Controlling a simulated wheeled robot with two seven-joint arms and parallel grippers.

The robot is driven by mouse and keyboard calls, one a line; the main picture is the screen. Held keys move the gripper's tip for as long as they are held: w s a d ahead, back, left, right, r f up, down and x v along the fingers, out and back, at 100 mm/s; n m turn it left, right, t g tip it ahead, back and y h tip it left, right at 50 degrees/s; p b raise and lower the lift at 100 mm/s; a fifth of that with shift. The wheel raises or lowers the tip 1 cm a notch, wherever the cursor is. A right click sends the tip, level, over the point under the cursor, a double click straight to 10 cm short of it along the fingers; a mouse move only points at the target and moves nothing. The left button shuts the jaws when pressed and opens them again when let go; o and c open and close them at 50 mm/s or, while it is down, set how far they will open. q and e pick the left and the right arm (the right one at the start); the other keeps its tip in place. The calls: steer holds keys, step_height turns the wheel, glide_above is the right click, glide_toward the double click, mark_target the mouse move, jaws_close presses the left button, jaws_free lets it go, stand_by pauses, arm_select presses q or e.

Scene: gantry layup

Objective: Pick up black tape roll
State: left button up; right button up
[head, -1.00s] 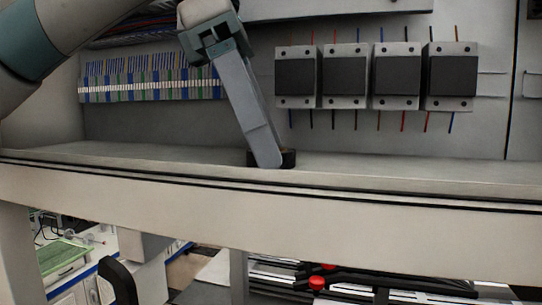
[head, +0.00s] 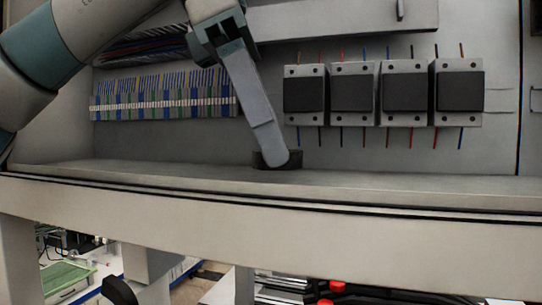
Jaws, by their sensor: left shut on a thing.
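The black tape roll (head: 263,161) is a small dark ring at the lower edge of the grey cabinet, on or just above the ledge. My left gripper (head: 277,158) comes down from the upper left, and its finger ends at the roll, hiding part of it. It is shut on the roll. I cannot tell whether the roll is clear of the ledge. My right gripper does not show.
The grey ledge (head: 420,188) runs across the cabinet's bottom and is bare to the right. Several dark modules (head: 406,92) with coloured wires are mounted behind at the right. A terminal strip (head: 165,103) is at the left. A green tray (head: 66,278) shows below.

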arm_select(q)
step_height(320, 180, up, 5)
steer(key=s+a+b, duration=0.3)
steer(key=s, duration=0.6)
steer(key=s+a+b, duration=0.3)
steer(key=s+b, duration=0.1)
steer(key=s, duration=0.5)
steer(key=shift+s+r+b, duration=0.15)
steer(key=shift+s+b, duration=0.05)
steer(key=shift+b, duration=0.1)
